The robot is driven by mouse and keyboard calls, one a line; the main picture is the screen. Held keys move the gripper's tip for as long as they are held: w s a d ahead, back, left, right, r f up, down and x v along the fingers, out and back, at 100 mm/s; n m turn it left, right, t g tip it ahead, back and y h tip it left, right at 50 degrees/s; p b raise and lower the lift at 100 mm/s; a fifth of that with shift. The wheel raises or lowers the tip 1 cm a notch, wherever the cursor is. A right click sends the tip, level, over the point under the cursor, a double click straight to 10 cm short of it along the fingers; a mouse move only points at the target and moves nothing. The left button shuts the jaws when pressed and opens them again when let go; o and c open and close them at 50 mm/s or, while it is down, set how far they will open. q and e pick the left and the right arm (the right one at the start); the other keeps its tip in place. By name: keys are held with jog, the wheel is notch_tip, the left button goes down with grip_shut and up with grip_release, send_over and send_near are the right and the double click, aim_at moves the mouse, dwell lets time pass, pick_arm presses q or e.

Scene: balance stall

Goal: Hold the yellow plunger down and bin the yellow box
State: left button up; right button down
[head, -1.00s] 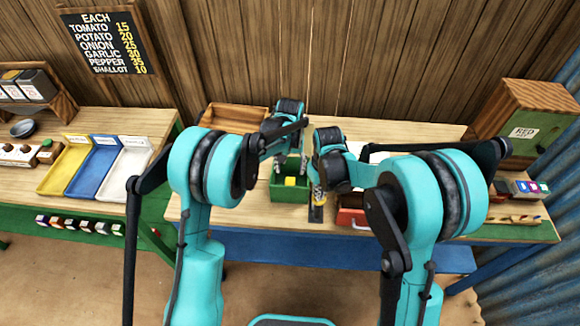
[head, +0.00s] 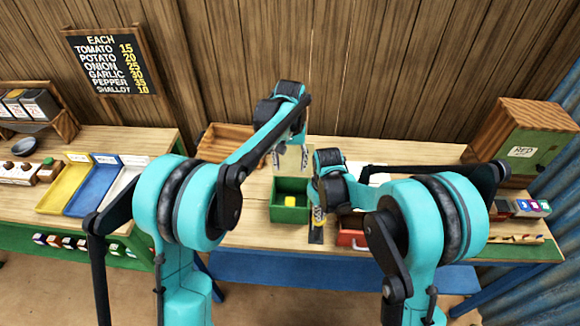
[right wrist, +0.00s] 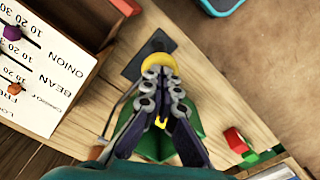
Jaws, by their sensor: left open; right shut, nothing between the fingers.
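The yellow box (head: 290,201) lies inside the green bin (head: 290,214). My left gripper (head: 291,156) is open and empty above the back of the bin, clear of the box. The yellow plunger (head: 318,213) stands on a dark base just right of the bin. My right gripper (head: 318,199) is shut with its fingertips at the plunger's top. In the right wrist view the plunger's round yellow head (right wrist: 158,62) shows just past the shut fingertips (right wrist: 160,84). How far down the plunger sits cannot be told.
A red tray (head: 351,239) stands right of the plunger, partly behind my right arm. A wooden tray (head: 228,145) is at the back left. A green and wood cabinet (head: 525,145) stands at the right. Yellow, blue and white trays (head: 92,186) lie on the left table.

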pick_arm(q)
notch_tip(320, 180, up, 6)
jog(key=p, duration=0.6)
pick_arm(e)
notch_tip(320, 180, up, 10)
dwell(0.4)
jog(key=shift+r, duration=0.1)
